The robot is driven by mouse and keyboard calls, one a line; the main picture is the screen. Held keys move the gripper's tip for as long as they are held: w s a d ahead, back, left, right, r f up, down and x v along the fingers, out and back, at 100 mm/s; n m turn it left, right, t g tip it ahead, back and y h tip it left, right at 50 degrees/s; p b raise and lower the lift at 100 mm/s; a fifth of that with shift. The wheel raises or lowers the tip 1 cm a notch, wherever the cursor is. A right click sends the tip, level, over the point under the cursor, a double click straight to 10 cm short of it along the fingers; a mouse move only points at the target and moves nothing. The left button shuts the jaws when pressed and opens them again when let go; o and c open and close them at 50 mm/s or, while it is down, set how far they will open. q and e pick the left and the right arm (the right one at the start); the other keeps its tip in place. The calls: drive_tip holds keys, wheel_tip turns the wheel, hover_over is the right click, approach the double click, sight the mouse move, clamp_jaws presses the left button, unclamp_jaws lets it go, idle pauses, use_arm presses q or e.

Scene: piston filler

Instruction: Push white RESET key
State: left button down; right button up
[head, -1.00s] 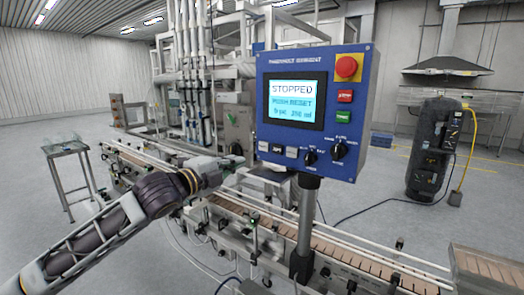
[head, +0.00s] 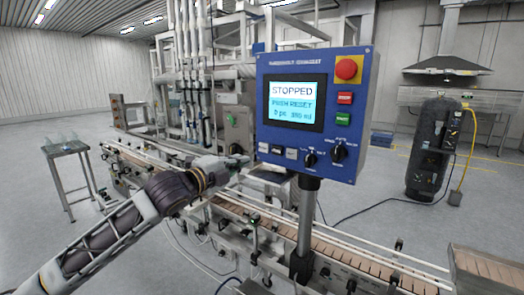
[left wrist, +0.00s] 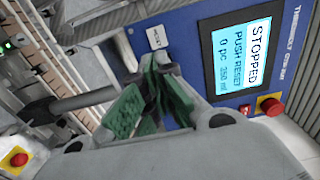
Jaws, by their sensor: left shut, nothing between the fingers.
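The blue control panel (head: 315,115) carries a lit screen (head: 296,101) reading STOPPED and PUSH RESET. Below the screen is a row of small keys: a white key (head: 263,147), a dark key (head: 277,150) and another white key (head: 291,153). Their labels are too small to read in the head view. My left gripper (head: 243,159) is shut and empty, just left of the key row. In the left wrist view its green-padded fingers (left wrist: 153,72) lie before the panel, beside one white key (left wrist: 155,38). The fingers hide the other keys. Contact cannot be told.
A red mushroom button (head: 348,69), a red key (head: 345,98), a green key (head: 342,118) and two black knobs (head: 339,153) sit on the panel's right. The panel stands on a post (head: 305,218) before a conveyor (head: 345,260).

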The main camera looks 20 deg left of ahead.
use_arm(q)
drive_tip(key=w, duration=0.1)
drive_tip(key=p, duration=0.2)
approach(267, 148)
drive_tip(key=shift+w, duration=0.9)
drive_tip(key=shift+d+p+x, duration=0.15)
drive_tip(key=shift+p+x, duration=0.05)
drive_tip(key=shift+x, duration=0.75)
drive_tip(key=shift+d+p+x, duration=0.15)
drive_tip(key=shift+x, duration=0.8)
drive_tip(key=shift+w+d, duration=0.25)
drive_tip(key=shift+w, duration=0.4)
use_arm(e)
drive_tip(key=shift+a+r, duration=0.2)
drive_tip(key=shift+r, duration=0.65)
drive_tip(key=shift+a+r, duration=0.15)
drive_tip(key=shift+r, duration=0.7)
use_arm(q)
drive_tip(key=shift+p, duration=0.3)
use_arm(e)
drive_tip(key=shift+d+r, duration=0.1)
drive_tip(key=shift+d, duration=0.1)
